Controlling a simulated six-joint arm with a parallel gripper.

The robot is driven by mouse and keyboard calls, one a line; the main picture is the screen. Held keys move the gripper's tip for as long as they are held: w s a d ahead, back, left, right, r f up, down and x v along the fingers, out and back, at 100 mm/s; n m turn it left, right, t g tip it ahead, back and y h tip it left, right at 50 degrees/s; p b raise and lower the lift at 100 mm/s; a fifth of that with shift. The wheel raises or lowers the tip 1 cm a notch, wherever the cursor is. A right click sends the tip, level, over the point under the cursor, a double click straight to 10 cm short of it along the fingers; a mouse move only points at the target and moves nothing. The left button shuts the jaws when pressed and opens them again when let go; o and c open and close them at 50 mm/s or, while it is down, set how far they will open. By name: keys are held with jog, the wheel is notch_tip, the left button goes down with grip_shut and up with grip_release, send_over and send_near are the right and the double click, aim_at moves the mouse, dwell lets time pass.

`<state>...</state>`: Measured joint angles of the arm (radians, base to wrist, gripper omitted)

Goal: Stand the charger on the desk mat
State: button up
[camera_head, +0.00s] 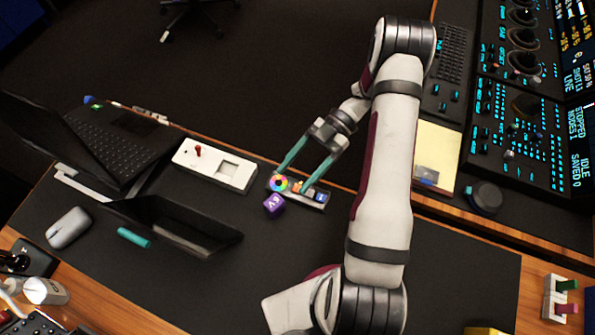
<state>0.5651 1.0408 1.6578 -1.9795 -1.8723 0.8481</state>
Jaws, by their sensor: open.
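A small purple block (273,204) with pale marks on one face looks like the charger, though I cannot tell for sure. It sits on the dark desk mat (230,275), against or just in front of a small grey tray (319,197). My gripper (290,181) is open, its two teal fingers reaching down over the tray, just behind the purple block. A round rainbow-coloured disc (279,183) and small orange and blue items are between and beside the fingertips. Whether the fingers touch anything is unclear.
A white box with a red stick (213,164) stands left of the tray. A black tilted panel (180,228), laptop (118,143), teal cylinder (133,237) and grey mouse (69,227) are further left. The mat's front middle is clear. A lit console (520,110) is at right.

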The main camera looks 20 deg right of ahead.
jog(key=w+r+m+t+h, duration=0.2)
jog(key=w+r+m+t, duration=0.3)
jog(key=w, duration=0.5)
jog(key=w+r+m+t+h, duration=0.3)
jog(key=w+r+t, duration=0.3)
jog(key=w, duration=0.4)
jog(key=s+d+r+m+t+h, duration=0.1)
jog(key=d+r+m+t+h, duration=0.3)
jog(key=d+r+m+h, duration=0.4)
jog(key=s+a+f+m+g+h, duration=0.1)
jog(key=s+a+m+g, duration=0.15)
jog(key=s+m, duration=0.45)
jog(key=s+a+f+m+g+h, duration=0.1)
jog(key=s+m+g, duration=0.15)
jog(key=s, duration=0.95)
jog(key=s+a+f+m+g+y, duration=0.1)
jog(key=s+a+g+y, duration=0.3)
jog(key=s+a, duration=0.7)
jog(key=s+m+g, duration=0.1)
jog(key=s, duration=0.3)
jog(key=shift+a, duration=0.15)
